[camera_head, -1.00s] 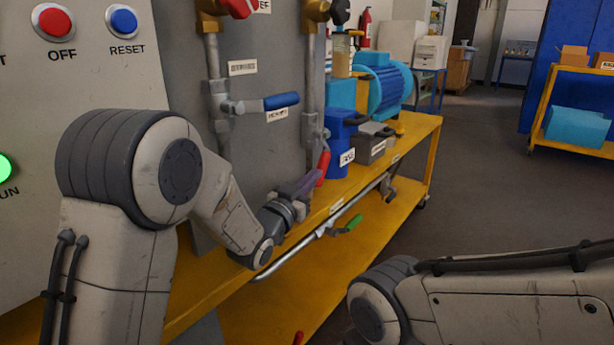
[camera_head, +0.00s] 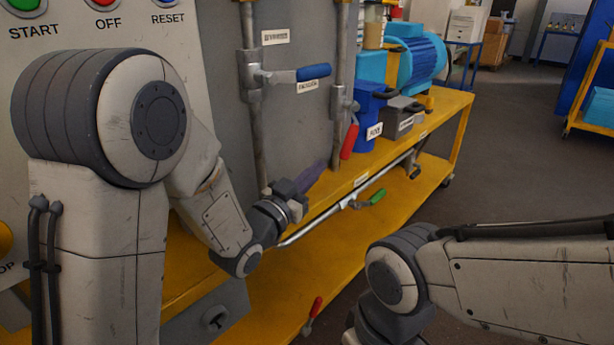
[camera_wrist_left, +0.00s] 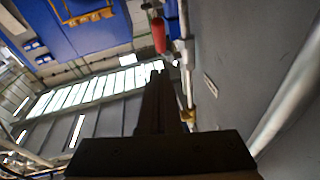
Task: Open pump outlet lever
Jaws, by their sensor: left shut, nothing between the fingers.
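Several levers show, and I cannot read which label marks the pump outlet. A red-handled lever (camera_head: 349,141) hangs steeply down from the right vertical pipe; a red handle also shows in the left wrist view (camera_wrist_left: 158,35). A blue-handled lever (camera_head: 313,72) points right from the left pipe. A green-handled lever (camera_head: 377,196) is on the low horizontal pipe. Another red-handled lever (camera_head: 316,307) is on the lower shelf. My left gripper (camera_head: 317,169) is shut and empty, left of and below the hanging red handle, apart from it. Its dark fingers point up in the wrist view (camera_wrist_left: 155,82). My right gripper is out of view.
The grey panel (camera_head: 290,130) stands close behind the left gripper. Open floor (camera_head: 520,140) lies to the right.

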